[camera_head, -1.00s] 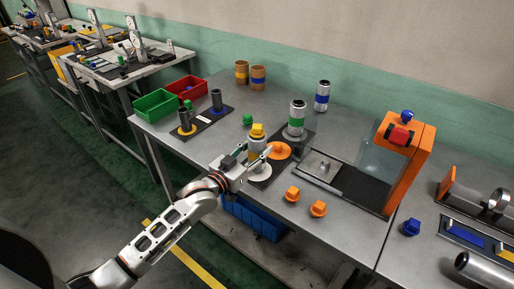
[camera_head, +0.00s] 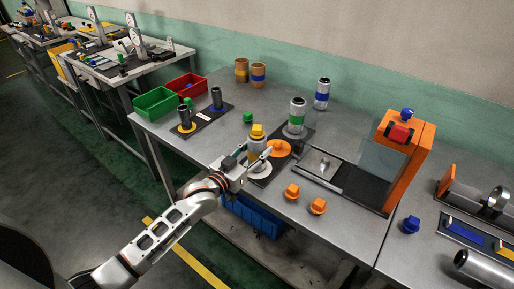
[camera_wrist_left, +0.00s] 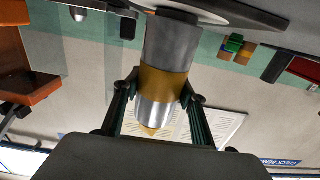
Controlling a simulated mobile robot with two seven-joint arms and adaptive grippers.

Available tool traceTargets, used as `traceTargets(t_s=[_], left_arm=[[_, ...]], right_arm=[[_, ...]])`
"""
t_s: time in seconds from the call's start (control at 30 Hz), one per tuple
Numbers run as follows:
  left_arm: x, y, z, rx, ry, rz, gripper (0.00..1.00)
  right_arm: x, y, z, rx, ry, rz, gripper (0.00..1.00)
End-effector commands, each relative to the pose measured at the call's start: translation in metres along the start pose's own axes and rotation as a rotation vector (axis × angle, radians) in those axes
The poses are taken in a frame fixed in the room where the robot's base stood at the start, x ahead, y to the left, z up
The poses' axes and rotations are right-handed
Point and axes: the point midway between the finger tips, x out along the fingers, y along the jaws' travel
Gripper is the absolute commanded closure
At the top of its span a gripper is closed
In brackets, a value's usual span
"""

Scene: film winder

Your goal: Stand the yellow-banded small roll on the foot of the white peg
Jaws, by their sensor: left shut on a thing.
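The yellow-banded small roll (camera_head: 257,148) is upright at the white foot (camera_head: 260,169), with a yellow knob (camera_head: 258,130) at its top. My left gripper (camera_head: 255,156) comes from the front left and is shut on the roll. In the left wrist view, which is upside down, the roll (camera_wrist_left: 165,80) is between the two fingers (camera_wrist_left: 160,88). Its grey end reaches the pale disc (camera_wrist_left: 205,12) at the top of the picture; I cannot tell whether it touches. The peg is hidden. My right gripper is not in view.
An orange foot (camera_head: 279,149) is close beside, and a green-banded roll (camera_head: 297,116) stands behind it. Two orange knobs (camera_head: 292,191) (camera_head: 317,206) lie to the front right. A clear-panelled orange device (camera_head: 408,165) stands at the right. Red (camera_head: 187,85) and green bins (camera_head: 157,102) are at the left.

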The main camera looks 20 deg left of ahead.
Motion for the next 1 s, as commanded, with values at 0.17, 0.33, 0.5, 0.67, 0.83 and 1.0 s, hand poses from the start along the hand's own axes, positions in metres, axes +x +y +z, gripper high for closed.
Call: traceTargets(t_s=[0.17, 0.33, 0.5, 0.67, 0.83, 1.0], left_arm=[[0.000, 0.000, 0.000, 0.000, 0.001, 0.000, 0.40], [0.000, 0.000, 0.000, 0.000, 0.000, 0.000, 0.40], [-0.004, 0.000, 0.002, 0.001, -0.003, 0.000, 0.40], [-0.023, 0.000, 0.002, 0.000, -0.003, 0.000, 0.40], [-0.058, 0.000, 0.002, 0.001, -0.003, 0.000, 0.40], [-0.089, 0.000, 0.001, 0.001, -0.003, 0.000, 0.40]], right_arm=[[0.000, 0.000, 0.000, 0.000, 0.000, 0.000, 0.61], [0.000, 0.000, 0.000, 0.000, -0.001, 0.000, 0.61], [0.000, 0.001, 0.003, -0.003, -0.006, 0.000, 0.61], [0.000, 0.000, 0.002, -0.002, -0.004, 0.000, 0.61], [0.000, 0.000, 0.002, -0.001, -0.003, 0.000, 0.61], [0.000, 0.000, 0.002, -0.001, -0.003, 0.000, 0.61]])
